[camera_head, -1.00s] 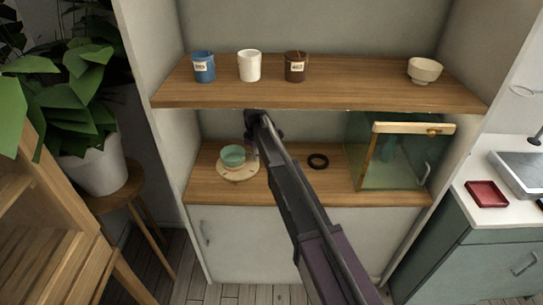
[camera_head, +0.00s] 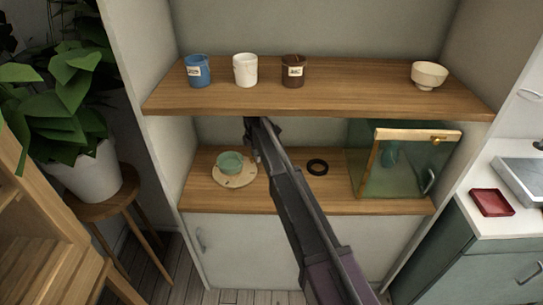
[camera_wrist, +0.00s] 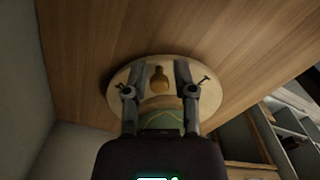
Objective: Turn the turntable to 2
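The turntable (camera_head: 247,176) is a pale round wooden disc on the lower shelf, left of the middle. A green bowl (camera_head: 230,162) stands on it. Small marks show on the disc's front, too small to read. In the wrist view the turntable (camera_wrist: 212,92) lies ahead of my gripper (camera_wrist: 159,68). Its two fingers are apart, with nothing held. A gold, pear-shaped knob (camera_wrist: 160,80) shows between the fingers in the picture; I cannot tell how near it is. The bowl (camera_wrist: 160,122) is partly hidden by my gripper. In the head view my gripper (camera_head: 250,135) is above and right of the turntable.
The upper shelf (camera_head: 340,98) overhangs the lower one and carries a blue (camera_head: 198,71), a white (camera_head: 245,70) and a brown cup (camera_head: 293,71), and a cream bowl (camera_head: 428,75). A black ring (camera_head: 317,167) and a glass case (camera_head: 405,170) stand right on the lower shelf.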

